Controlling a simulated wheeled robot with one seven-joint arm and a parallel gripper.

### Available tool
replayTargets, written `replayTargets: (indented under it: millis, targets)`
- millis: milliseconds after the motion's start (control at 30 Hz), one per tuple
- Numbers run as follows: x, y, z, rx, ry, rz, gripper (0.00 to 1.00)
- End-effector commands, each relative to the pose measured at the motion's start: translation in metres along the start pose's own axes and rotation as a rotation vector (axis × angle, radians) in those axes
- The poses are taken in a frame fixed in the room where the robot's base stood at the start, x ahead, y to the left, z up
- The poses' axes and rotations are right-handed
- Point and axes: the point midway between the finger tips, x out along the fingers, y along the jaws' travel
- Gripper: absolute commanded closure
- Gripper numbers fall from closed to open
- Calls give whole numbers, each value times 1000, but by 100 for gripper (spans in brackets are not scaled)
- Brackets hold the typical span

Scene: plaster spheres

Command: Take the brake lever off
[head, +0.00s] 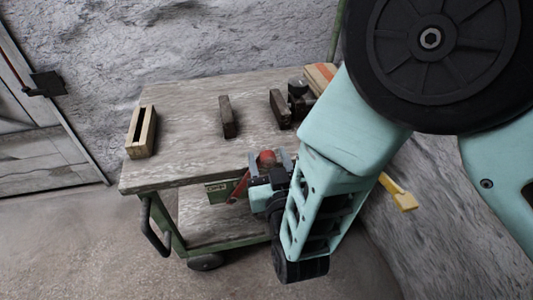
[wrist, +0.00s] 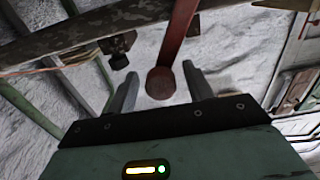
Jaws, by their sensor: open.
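A red lever, the only lever-like part by my jaws and apparently the brake lever, shows in the head view (head: 240,187) at the cart's front side. In the wrist view its bar (wrist: 181,32) ends in a round red end (wrist: 161,82). My gripper (head: 268,159) is open at the front edge of the cart. In the wrist view the round end appears between the two grey fingers of my gripper (wrist: 160,72), with gaps on both sides. I cannot tell how deep it sits between them. My gripper hides part of the lever in the head view.
The green-framed cart (head: 182,160) has a grey wooden top. On it are a slotted wooden block (head: 141,132), a dark block (head: 227,116) and dark tools (head: 299,97) at the back right. A yellow piece (head: 399,193) sticks out right of my arm. The floor at left is clear.

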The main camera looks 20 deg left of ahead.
Motion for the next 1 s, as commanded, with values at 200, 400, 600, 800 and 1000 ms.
replayTargets:
  millis: [200, 400, 600, 800, 1000]
  targets:
    - [19, 0, 0, 2, 1, -1, 49]
    - [21, 0, 0, 1, -1, -1, 49]
    - [21, 0, 0, 1, 0, -1, 74]
    - [21, 0, 0, -1, 0, 0, 100]
    - [20, -4, -3, -28, 0, 1, 100]
